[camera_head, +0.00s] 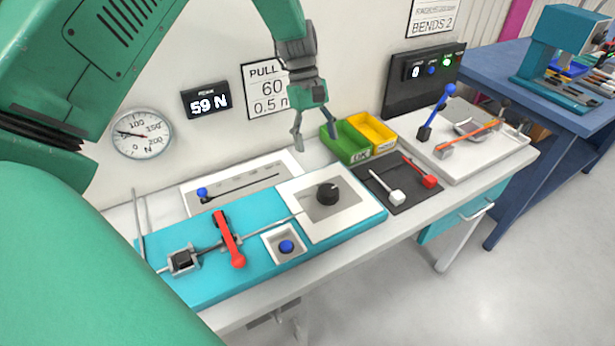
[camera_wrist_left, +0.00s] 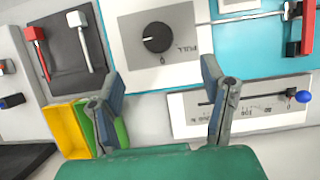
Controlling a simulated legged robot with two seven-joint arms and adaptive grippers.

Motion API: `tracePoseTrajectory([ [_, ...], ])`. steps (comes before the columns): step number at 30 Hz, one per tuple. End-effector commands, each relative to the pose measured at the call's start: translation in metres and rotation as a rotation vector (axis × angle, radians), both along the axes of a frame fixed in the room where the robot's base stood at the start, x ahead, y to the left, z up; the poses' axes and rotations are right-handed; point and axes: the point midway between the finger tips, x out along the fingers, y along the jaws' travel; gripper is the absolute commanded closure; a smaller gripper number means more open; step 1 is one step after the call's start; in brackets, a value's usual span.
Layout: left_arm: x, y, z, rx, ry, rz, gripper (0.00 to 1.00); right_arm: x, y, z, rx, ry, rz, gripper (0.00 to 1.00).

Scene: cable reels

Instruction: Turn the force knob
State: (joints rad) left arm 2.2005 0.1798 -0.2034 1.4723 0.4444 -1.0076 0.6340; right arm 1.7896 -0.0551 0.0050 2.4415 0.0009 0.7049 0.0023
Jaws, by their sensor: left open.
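The force knob is a round black knob (camera_head: 327,194) on a white and grey plate (camera_head: 349,225) at the right end of the teal fixture. In the left wrist view the knob (camera_wrist_left: 157,37) sits at upper middle, with "PULL" and "0" printed around it. My left gripper (camera_head: 316,136) is open and empty, above and behind the knob and apart from it. Its two fingers (camera_wrist_left: 160,95) also show in the left wrist view, spread wide, with the knob beyond them. My right gripper is in neither view.
A red lever (camera_head: 228,238), a blue button (camera_head: 286,246) and a slider with a blue ball (camera_head: 202,192) are on or beside the teal fixture (camera_head: 222,281). Green (camera_head: 344,140) and yellow (camera_head: 373,131) bins stand behind right. A dark mat (camera_head: 405,197) holds a red and a white tool.

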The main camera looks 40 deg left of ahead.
Motion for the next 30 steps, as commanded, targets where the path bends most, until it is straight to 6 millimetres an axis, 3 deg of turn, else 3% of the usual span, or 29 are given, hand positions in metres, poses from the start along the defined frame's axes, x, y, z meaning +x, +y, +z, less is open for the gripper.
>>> tracePoseTrajectory([
  [18,-0.016,-0.040,-0.104,0.000,0.002,0.001,0.34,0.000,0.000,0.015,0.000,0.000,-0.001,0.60],
  [24,-0.018,-0.047,-0.122,0.000,0.000,0.001,0.34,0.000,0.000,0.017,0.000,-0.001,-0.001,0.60],
  [30,-0.019,-0.048,-0.125,0.000,-0.001,0.001,0.34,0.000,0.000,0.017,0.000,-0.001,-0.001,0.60],
])
